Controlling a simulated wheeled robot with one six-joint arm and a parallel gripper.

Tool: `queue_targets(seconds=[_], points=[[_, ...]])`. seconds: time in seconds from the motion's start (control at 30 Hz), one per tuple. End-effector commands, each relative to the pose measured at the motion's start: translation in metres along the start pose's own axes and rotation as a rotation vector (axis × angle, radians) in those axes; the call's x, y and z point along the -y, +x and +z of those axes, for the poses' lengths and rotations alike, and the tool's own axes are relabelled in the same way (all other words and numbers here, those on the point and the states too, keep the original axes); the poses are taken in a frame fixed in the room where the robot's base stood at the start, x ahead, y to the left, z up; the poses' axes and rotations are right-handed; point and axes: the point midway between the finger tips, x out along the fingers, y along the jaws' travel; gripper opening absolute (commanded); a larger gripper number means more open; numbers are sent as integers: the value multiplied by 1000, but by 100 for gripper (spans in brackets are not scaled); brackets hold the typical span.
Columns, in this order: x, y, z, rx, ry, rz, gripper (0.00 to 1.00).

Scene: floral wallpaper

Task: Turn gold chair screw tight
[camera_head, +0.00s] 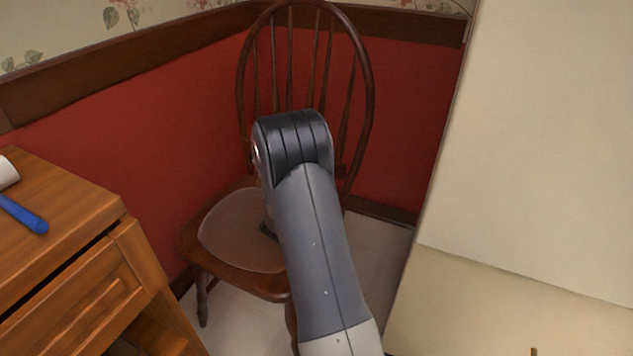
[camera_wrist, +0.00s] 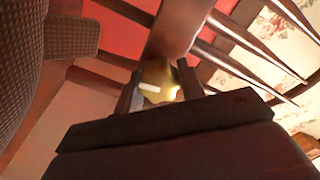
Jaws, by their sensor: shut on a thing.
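The dark brown wooden chair (camera_head: 235,232) stands in the corner, with a hooped spindle back and a pale seat pad. My arm crosses in front of it and hides part of the back and seat. In the wrist view the gold screw (camera_wrist: 160,74) sits against the chair's dark wood, with a pale bar on its face. My gripper (camera_wrist: 160,72) has one dark finger on each side of the screw and is shut on it. In the head view the screw is hidden, and only a small dark part of my gripper shows by the seat.
A wooden desk (camera_head: 75,225) stands at the left, with a blue-handled tool (camera_head: 22,214) and a white object near its edge. A large cream panel (camera_head: 545,130) closes off the right side. Red wall is close behind the chair. Some pale floor is clear beside it.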

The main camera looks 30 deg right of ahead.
Motion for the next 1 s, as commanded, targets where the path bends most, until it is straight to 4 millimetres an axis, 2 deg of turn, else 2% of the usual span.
queue_targets(seconds=[0.1, 1.0], points=[[-5, 0, 4, -2, 107, -2, 15], [-3, 0, 1, 0, 959, 2, 14]])
